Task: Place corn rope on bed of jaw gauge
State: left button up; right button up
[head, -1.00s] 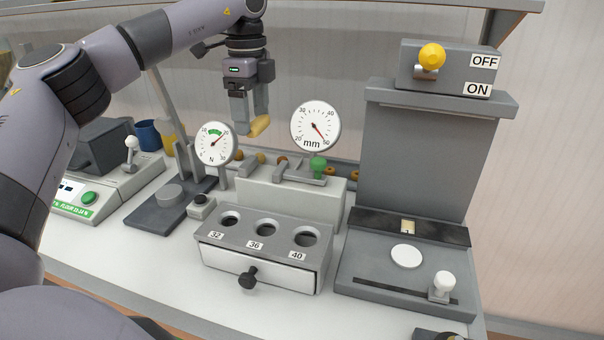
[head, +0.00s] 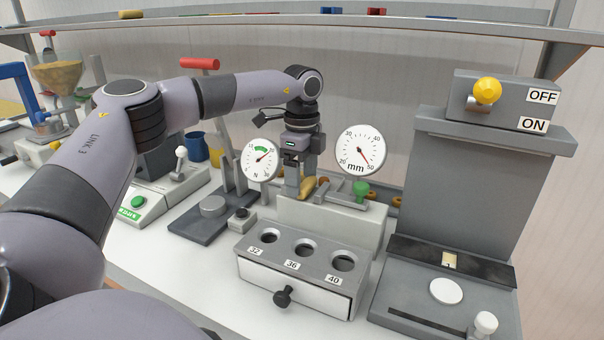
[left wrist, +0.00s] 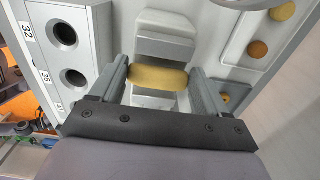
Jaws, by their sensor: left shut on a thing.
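The corn rope (head: 308,186) is a short yellow-tan rounded piece. It also shows in the left wrist view (left wrist: 158,77), lying crosswise between my left gripper's fingers. My left gripper (head: 300,189) is shut on it, low over the jaw gauge. The jaw gauge has a pale grey block (head: 330,225) as its base, a white mm dial (head: 359,150) and a green knob (head: 361,189). In the left wrist view, grey jaw blocks (left wrist: 166,47) show just beyond the rope. I cannot tell whether the rope touches the bed. My right gripper is not in view.
A drawer box (head: 298,260) with holes marked 32, 36 and 40 stands in front of the gauge. A tall grey machine (head: 455,190) with an OFF/ON switch is at right. A round N dial (head: 261,160) stands at left. Several pieces lie behind.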

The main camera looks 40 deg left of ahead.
pick_arm(q)
jog(key=shift+f, duration=0.15)
jog(key=o, duration=0.7)
jog(key=shift+o, duration=0.2)
notch_tip(320, 180, up, 12)
jog(key=shift+r, duration=0.2)
dwell(0.3)
